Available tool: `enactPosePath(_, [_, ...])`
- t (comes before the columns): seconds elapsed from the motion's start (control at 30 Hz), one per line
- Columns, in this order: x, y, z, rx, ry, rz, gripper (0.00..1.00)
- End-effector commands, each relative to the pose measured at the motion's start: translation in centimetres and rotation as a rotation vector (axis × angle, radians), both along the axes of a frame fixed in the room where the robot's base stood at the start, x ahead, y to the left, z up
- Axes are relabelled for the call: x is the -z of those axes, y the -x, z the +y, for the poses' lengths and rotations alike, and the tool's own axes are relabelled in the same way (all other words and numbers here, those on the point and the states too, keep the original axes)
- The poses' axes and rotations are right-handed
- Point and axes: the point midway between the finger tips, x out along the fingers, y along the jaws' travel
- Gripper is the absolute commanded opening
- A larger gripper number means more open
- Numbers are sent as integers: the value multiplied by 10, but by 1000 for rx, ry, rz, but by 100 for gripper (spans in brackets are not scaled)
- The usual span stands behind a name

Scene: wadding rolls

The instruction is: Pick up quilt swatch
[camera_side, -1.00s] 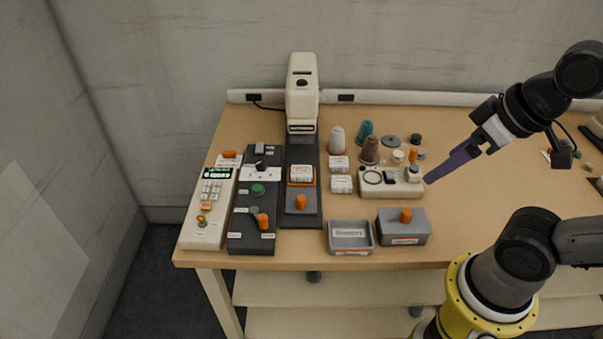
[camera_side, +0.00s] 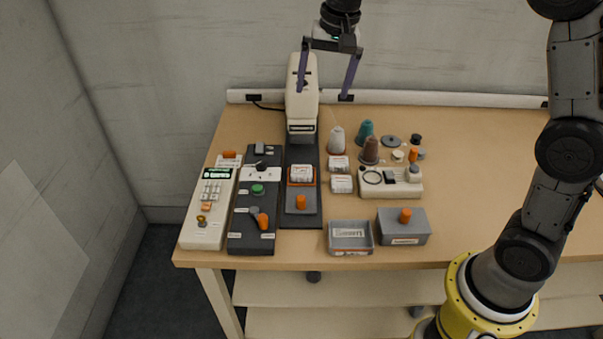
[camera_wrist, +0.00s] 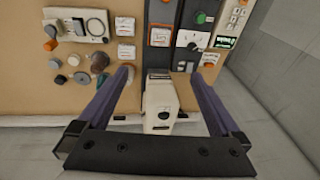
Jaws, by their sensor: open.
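Several small white labelled pads could be the quilt swatch; I cannot tell which. One white pad (camera_side: 339,164) lies behind another white pad (camera_side: 341,184) on the table, left of the cream instrument. A third white pad (camera_side: 302,174) sits in an orange-edged holder on the dark track below the cream upright machine. My gripper (camera_side: 323,93) is open and empty, high above the back of the table near the machine's head. In the wrist view its fingers (camera_wrist: 162,76) are spread wide, with the machine head between them and the pads beyond.
The cream upright machine (camera_side: 302,85) stands tall close to my fingers. Thread cones (camera_side: 370,150) stand right of the pads. A grey open tray (camera_side: 350,245) and grey box (camera_side: 404,230) are at the front. Control panels (camera_side: 257,205) fill the left.

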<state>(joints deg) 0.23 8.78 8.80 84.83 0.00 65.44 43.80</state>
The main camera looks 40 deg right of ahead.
Motion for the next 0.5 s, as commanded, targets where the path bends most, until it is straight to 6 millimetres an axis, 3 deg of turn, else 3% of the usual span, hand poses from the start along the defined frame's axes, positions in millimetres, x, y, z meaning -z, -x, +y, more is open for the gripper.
enactPosePath(0.1, [43,-34,-1,19,-3,74,100])
enactPosePath(0.2, [76,-51,-1,19,-3,124,100])
enactPosePath(0.33, [109,-56,-1,18,-3,183,100])
enactPosePath(0.5, [130,-54,-1,18,-2,216,100])
